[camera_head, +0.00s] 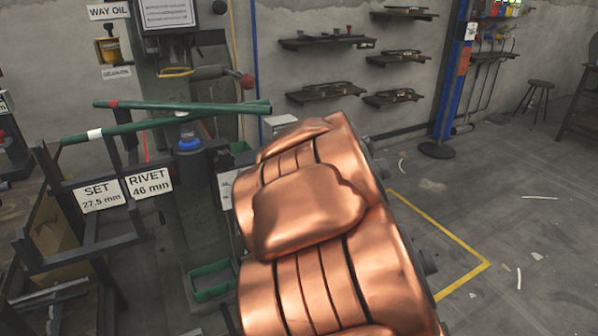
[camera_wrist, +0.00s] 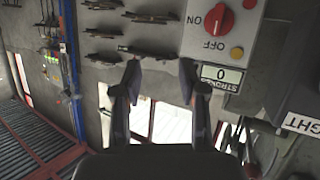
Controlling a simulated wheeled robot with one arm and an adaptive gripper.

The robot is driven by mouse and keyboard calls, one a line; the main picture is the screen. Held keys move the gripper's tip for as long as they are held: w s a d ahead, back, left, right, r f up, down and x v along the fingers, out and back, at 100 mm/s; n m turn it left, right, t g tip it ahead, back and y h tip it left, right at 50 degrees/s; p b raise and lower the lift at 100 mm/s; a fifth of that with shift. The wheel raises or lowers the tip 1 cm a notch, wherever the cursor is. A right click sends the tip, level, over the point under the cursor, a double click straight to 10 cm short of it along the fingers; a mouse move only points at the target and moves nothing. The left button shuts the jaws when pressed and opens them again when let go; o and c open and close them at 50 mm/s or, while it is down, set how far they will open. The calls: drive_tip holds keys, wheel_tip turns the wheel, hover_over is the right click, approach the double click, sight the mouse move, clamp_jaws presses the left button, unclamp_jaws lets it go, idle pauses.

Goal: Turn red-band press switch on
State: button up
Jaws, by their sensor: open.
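A grey switch box (camera_wrist: 210,45) with a red rotary knob (camera_wrist: 221,20) shows at the upper right of the wrist view. Its ON and OFF lettering looks upside down there. I cannot tell which mark the knob points to. My gripper (camera_wrist: 158,70) is open and empty, with the box beyond and to the right of its fingertips, apart from it. In the head view, a green bar with a red band (camera_head: 185,105) lies above a green bar with a white band (camera_head: 140,128), at a press. The head view does not show the gripper or the knob; my copper-coloured arm fills its middle.
A yellow-orange button (camera_wrist: 237,54) sits on the box, near a counter (camera_wrist: 221,74) reading 0. Dark frames with SET (camera_head: 99,194) and RIVET (camera_head: 150,182) signs stand at the left. Wall shelves (camera_head: 327,41) are behind; the floor at right is largely open.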

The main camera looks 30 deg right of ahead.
drive_tip(key=w+f+n+t+y+b, duration=0.2)
drive_tip(key=w+t+y+b, duration=0.1)
drive_tip(key=w+b, duration=0.2)
drive_tip(key=w+a+f+n+t+y+b, duration=0.1)
drive_tip(key=w+f+n+t+y+b, duration=0.1)
drive_tip(key=w, duration=0.7)
drive_tip(key=f+t+y+b, duration=0.1)
drive_tip(key=b, duration=0.1)
drive_tip(key=shift+w+t+b, duration=0.25)
drive_tip(key=shift+t+b, duration=0.05)
drive_tip(key=shift+b, duration=0.05)
drive_tip(key=shift+f, duration=0.1)
clamp_jaws()
